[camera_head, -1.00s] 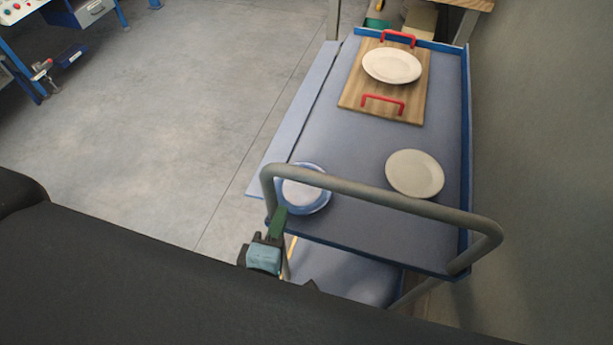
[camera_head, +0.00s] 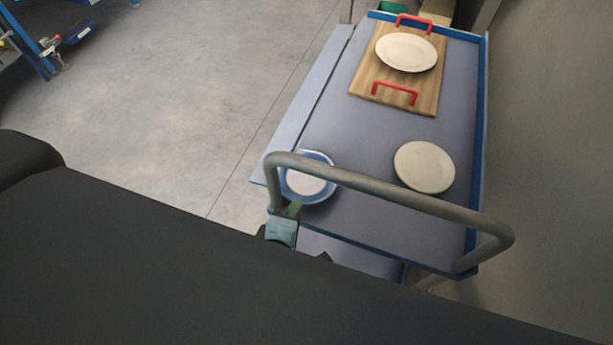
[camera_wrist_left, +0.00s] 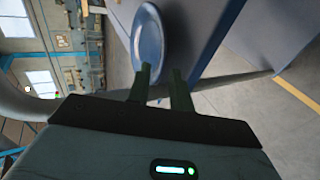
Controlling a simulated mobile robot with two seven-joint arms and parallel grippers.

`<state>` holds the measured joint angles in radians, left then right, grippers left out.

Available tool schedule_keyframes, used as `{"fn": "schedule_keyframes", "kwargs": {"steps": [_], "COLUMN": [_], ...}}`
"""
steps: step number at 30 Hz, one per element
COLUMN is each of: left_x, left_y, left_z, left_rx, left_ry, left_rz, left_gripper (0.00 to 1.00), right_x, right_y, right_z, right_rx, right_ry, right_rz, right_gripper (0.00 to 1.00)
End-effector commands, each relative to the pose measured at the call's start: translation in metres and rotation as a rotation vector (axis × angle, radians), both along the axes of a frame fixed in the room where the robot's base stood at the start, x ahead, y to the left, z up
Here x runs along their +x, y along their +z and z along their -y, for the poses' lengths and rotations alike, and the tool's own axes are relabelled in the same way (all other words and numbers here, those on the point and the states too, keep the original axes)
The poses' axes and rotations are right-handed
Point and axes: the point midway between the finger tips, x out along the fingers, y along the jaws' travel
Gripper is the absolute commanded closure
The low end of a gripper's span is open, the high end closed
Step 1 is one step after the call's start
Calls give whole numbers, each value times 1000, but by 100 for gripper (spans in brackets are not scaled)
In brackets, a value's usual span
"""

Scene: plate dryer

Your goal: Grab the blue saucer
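The blue saucer (camera_head: 305,187) lies at the near left corner of the trolley top, with a blue rim and pale centre. The trolley's handle bar hides part of it in the head view. In the left wrist view the saucer (camera_wrist_left: 149,38) is seen steeply from the side, just beyond the fingertips. My left gripper (camera_head: 294,209) is at the saucer's near edge, by the handle bar. In the left wrist view its two green fingers (camera_wrist_left: 161,72) are apart, and the left one overlaps the saucer's edge. Whether they touch it I cannot tell. My right gripper is not in view.
The grey handle bar (camera_head: 400,196) arches over the near end of the trolley top (camera_head: 340,125). A cream plate (camera_head: 424,167) lies at the right. Another white plate (camera_head: 406,52) lies on a wooden board (camera_head: 425,95) with red handles. A wall stands close at right.

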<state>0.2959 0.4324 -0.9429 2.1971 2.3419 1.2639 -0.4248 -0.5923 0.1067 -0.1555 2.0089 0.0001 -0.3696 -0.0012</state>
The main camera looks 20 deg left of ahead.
Motion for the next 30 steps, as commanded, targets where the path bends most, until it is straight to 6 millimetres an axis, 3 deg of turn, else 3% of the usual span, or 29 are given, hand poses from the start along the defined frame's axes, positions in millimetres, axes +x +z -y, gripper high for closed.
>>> {"fn": "schedule_keyframes", "kwargs": {"steps": [10, 20, 25, 30], "left_x": [37, 43, 42, 43], "left_y": [-24, -27, -27, -26], "left_z": [-2, -3, -3, -3], "left_rx": [3, 2, 2, 1], "left_ry": [-1, -1, -1, 0], "left_rz": [1, 0, 0, 2], "left_gripper": [78, 78, 100, 100], "right_x": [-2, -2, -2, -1], "right_y": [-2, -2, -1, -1], "right_z": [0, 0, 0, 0], "right_rx": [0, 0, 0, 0], "right_ry": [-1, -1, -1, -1], "right_rz": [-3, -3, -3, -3], "right_gripper": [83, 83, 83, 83]}}
